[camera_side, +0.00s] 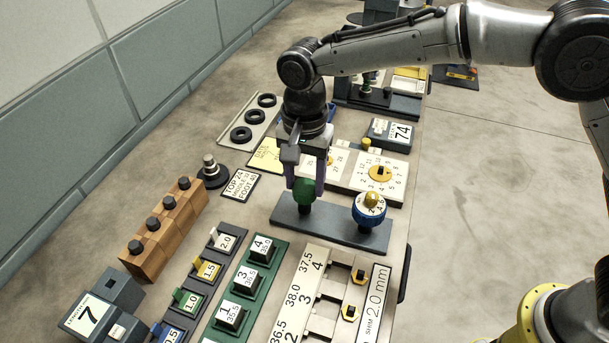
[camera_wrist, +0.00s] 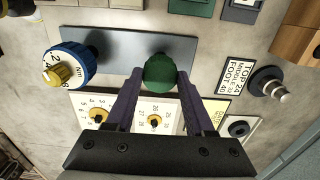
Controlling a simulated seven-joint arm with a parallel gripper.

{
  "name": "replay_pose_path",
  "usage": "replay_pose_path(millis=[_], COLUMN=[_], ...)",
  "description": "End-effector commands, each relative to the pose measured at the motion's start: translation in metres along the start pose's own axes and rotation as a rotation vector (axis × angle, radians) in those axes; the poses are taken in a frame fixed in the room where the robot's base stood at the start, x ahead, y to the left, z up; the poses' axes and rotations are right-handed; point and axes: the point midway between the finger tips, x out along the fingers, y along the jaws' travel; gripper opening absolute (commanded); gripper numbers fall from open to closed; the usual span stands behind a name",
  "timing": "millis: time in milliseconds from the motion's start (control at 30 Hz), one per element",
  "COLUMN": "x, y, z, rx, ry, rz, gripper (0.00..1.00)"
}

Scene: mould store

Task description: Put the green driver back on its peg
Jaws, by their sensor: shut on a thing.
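The green driver (camera_side: 304,190) is between the purple fingers of my gripper (camera_side: 306,183), which is shut on its rounded green top. It stands roughly upright over the left part of the slate-grey rack plate (camera_side: 343,233). A dark part shows beneath the green top, against the plate; whether the driver is fully seated on a peg or just above cannot be told. In the wrist view the green driver (camera_wrist: 159,73) sits between the fingertips (camera_wrist: 160,82), with the grey plate (camera_wrist: 125,48) behind it. The lower part of the driver is hidden there.
A blue driver with a white dial and yellow knob (camera_side: 369,209) stands on the plate's right part. A dial board (camera_side: 395,183) is behind; a black-based post (camera_side: 211,172) stands left.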

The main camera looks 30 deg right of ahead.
Motion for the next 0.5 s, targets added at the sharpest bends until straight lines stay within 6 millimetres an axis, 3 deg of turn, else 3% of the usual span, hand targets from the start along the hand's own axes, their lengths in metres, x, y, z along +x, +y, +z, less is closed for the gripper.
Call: replay_pose_path(millis=[500], x=[0.0055], y=[-0.0003], z=[0.0000], rx=[0.000], ry=[0.000], rz=[-0.002], gripper=[0.00])
